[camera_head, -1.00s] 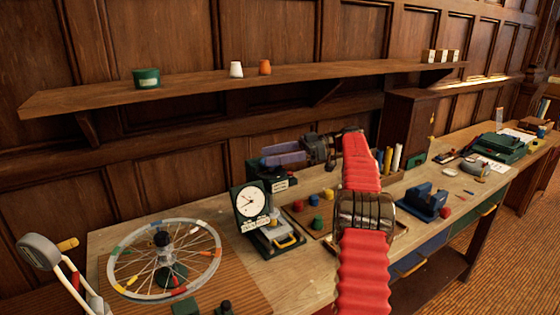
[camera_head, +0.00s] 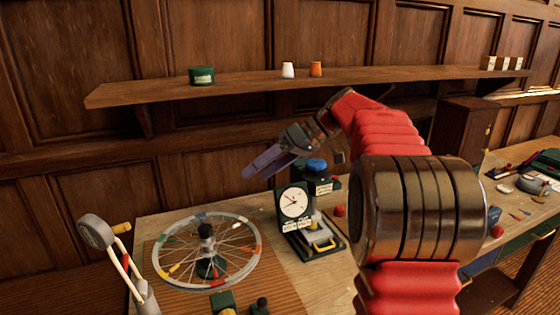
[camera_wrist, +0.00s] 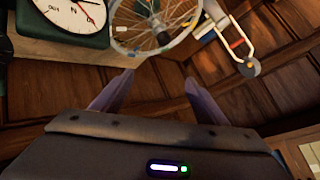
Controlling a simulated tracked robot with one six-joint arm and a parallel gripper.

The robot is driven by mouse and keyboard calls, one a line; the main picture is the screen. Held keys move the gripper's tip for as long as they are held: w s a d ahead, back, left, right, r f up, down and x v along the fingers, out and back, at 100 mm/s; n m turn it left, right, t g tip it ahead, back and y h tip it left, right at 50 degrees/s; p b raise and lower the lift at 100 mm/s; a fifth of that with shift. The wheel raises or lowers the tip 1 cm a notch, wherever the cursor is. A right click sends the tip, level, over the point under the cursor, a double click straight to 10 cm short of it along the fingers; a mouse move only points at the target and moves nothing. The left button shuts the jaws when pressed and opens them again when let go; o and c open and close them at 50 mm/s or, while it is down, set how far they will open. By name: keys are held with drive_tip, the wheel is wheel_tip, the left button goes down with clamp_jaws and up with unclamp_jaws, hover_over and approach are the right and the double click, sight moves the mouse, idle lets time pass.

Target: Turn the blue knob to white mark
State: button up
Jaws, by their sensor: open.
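The blue knob (camera_head: 317,164) sits on top of a dark green box (camera_head: 322,184) with a pale label, behind the white-faced dial. I cannot make out a white mark beside the knob. My gripper (camera_head: 254,172) is in the air up and to the left of the knob, in front of the wood panelling, with its purple fingers pointing down-left. In the wrist view the two fingers (camera_wrist: 160,80) stand apart with nothing between them. The knob does not show in the wrist view.
The white-faced dial (camera_head: 294,202) stands in front of the knob box. A spoked wheel (camera_head: 160,270) lies to its left, and a grey-headed lever (camera_head: 97,233) stands further left. A wooden shelf (camera_head: 240,82) with small pots runs above. My red arm hides part of the bench.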

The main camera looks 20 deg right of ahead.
drive_tip(key=s+a+f+m+h, duration=0.25)
drive_tip(key=s+a, duration=0.25)
drive_tip(key=s, duration=0.3)
drive_tip(key=s+a+f+m+h, duration=0.1)
drive_tip(key=s+a+f+h, duration=0.15)
drive_tip(key=s+a, duration=0.4)
drive_tip(key=s+f+m+t+h, duration=0.1)
drive_tip(key=s+f+h, duration=0.3)
drive_tip(key=s+f, duration=0.4)
drive_tip(key=s, duration=0.7)
drive_tip(key=shift+s+d+m, duration=0.3)
drive_tip(key=shift+d+m, duration=0.05)
drive_tip(key=shift+d, duration=0.05)
drive_tip(key=shift+f, duration=0.1)
drive_tip(key=shift+c, duration=0.5)
